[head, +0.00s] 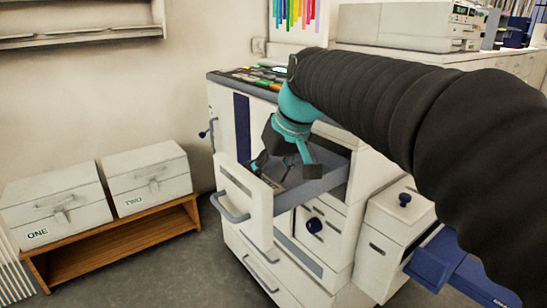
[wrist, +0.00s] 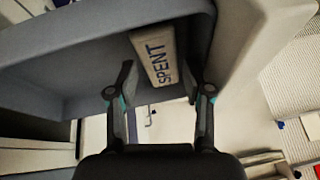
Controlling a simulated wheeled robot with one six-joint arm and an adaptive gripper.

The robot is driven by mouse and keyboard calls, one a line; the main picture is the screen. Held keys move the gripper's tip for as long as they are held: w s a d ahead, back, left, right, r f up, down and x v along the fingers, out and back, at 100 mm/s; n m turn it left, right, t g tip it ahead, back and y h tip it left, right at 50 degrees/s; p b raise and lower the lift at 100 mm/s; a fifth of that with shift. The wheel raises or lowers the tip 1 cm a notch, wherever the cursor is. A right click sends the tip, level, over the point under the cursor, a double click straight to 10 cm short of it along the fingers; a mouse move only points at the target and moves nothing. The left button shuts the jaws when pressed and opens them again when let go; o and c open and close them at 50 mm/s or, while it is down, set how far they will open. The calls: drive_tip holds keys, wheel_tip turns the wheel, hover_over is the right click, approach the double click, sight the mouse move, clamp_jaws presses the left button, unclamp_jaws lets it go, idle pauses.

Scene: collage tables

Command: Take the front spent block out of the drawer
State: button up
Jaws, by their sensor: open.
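The drawer (head: 232,192) is pulled open from the white cabinet, and its grey inside fills the upper part of the wrist view (wrist: 60,75). A pale block marked SPENT (wrist: 154,52) lies in it, near one wall. My gripper (head: 285,167) reaches down into the drawer. In the wrist view my gripper (wrist: 158,72) is open, with its fingertips on either side of the block's near end. I cannot tell whether they touch it. In the head view the block is not clearly visible behind my gripper and the drawer front. I make out no second block.
Two white lidded boxes, ONE (head: 55,200) and TWO (head: 147,178), stand shut on a low wooden bench (head: 115,245) at the left. The cabinet top (head: 255,78) carries coloured items. Grey floor (head: 185,275) lies clear between bench and cabinet.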

sight(286, 181)
drive_tip(key=shift+x, duration=1)
drive_tip(key=c, duration=0.8)
drive_tip(key=shift+w+d, duration=0.55)
drive_tip(key=shift+d, duration=0.35)
drive_tip(key=shift+w+d, duration=0.6)
drive_tip(key=shift+d, duration=0.35)
drive_tip(key=shift+w+d, duration=0.55)
drive_tip(key=shift+d, duration=0.35)
drive_tip(key=shift+c, duration=0.3)
drive_tip(key=o, duration=1.2)
drive_tip(key=v, duration=1.2)
